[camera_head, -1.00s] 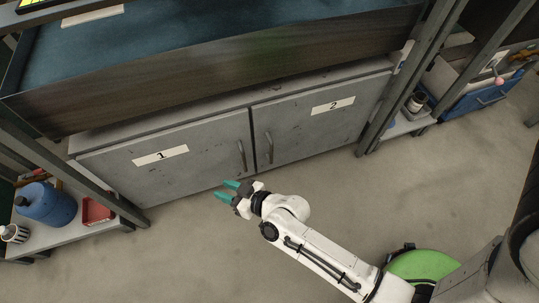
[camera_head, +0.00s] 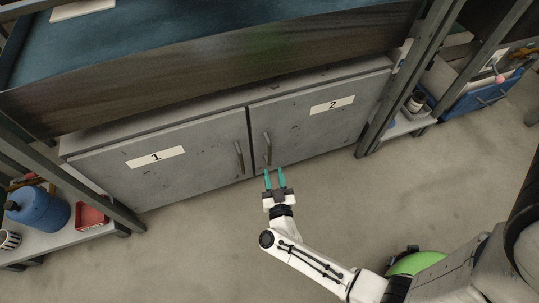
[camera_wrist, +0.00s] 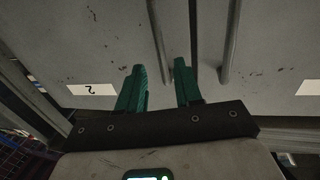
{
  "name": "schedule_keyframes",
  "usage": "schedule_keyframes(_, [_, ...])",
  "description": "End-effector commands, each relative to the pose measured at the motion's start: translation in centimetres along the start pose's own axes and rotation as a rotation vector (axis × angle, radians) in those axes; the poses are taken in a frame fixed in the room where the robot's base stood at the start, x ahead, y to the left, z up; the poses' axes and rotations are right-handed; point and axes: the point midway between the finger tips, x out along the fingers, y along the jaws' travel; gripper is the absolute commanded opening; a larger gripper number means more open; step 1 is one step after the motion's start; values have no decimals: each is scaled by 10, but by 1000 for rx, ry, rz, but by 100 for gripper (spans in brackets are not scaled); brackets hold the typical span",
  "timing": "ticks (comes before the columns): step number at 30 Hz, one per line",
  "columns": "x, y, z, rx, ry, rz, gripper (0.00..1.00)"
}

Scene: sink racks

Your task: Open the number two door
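The number two door (camera_head: 305,130) is a grey cabinet door with a white label "2" (camera_head: 332,105). It is shut, and its label shows upside down in the wrist view (camera_wrist: 92,90). Its upright bar handle (camera_head: 267,149) is near the door's left edge; it also shows in the wrist view (camera_wrist: 158,45). My gripper (camera_head: 274,171) has teal fingers, open and empty, just below this handle in the head view. In the wrist view the handle's near end lies between the fingertips (camera_wrist: 158,68); I cannot tell whether they touch it.
The number one door (camera_head: 170,165), also shut, is on the left, its handle (camera_head: 239,157) close beside. A wooden-fronted counter (camera_head: 220,75) overhangs above. Metal posts (camera_head: 400,90) flank the cabinet. A blue jug (camera_head: 40,209) and red tray (camera_head: 92,216) stand at left. The floor (camera_head: 190,255) in front is clear.

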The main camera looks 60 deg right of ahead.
Motion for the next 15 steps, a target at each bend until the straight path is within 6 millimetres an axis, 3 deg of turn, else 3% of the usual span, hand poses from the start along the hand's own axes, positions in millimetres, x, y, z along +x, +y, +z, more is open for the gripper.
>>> schedule_keyframes(9, [58, -1, 2, 4, 3, 0, 34])
schedule_keyframes(15, [78, -1, 1, 3, 2, -2, 34])
